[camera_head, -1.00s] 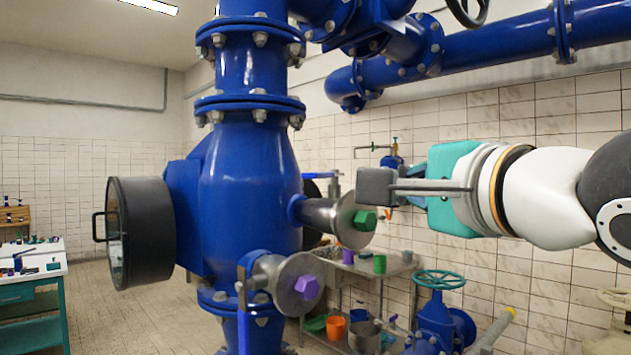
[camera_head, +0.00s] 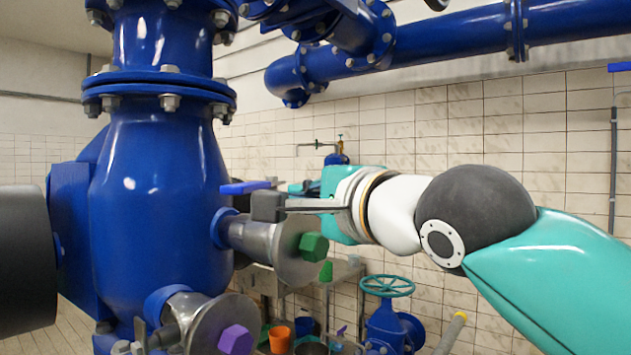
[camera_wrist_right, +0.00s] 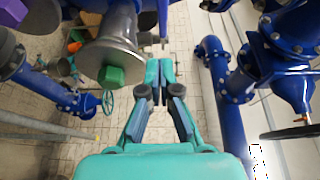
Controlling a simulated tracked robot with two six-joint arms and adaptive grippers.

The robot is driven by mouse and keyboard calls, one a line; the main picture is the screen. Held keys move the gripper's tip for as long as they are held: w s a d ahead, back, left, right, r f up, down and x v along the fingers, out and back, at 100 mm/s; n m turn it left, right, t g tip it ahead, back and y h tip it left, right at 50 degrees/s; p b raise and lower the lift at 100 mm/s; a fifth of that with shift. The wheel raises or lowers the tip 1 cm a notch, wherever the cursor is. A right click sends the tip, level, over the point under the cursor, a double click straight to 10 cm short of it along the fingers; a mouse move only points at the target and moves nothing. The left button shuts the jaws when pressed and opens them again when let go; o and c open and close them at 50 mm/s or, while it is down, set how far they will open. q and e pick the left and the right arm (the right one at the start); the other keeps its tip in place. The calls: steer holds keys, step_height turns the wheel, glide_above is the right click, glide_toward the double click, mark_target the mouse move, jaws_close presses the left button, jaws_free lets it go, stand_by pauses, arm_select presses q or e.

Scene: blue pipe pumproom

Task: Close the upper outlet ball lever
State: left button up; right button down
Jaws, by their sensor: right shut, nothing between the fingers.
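The upper outlet stub (camera_head: 262,237) sticks out of the big blue vessel and ends in a flange with a green hex cap (camera_head: 314,246). Its blue lever (camera_head: 245,187) lies roughly level above the stub. My right gripper (camera_head: 268,206) is shut and empty, with its dark fingertips by the lever's right end. I cannot tell whether they touch it. In the right wrist view, the closed fingers (camera_wrist_right: 160,75) are beside the flange and green cap (camera_wrist_right: 111,77). My left gripper is not in view.
The lower outlet with a purple hex cap (camera_head: 236,340) is at lower left. The blue vessel (camera_head: 155,190) fills the left. A teal handwheel valve (camera_head: 387,286) and a shelf with an orange bucket (camera_head: 280,338) stand behind, below the arm. Blue pipes cross overhead.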

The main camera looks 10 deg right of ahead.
mark_target(249, 187)
arm_select(q)
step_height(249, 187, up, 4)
steer(key=p, duration=0.3)
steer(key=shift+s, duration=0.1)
arm_select(e)
steer(key=w+a, duration=0.5)
steer(key=shift+w+a+r, duration=0.15)
steer(key=shift+a, duration=0.1)
steer(key=shift+a, duration=0.15)
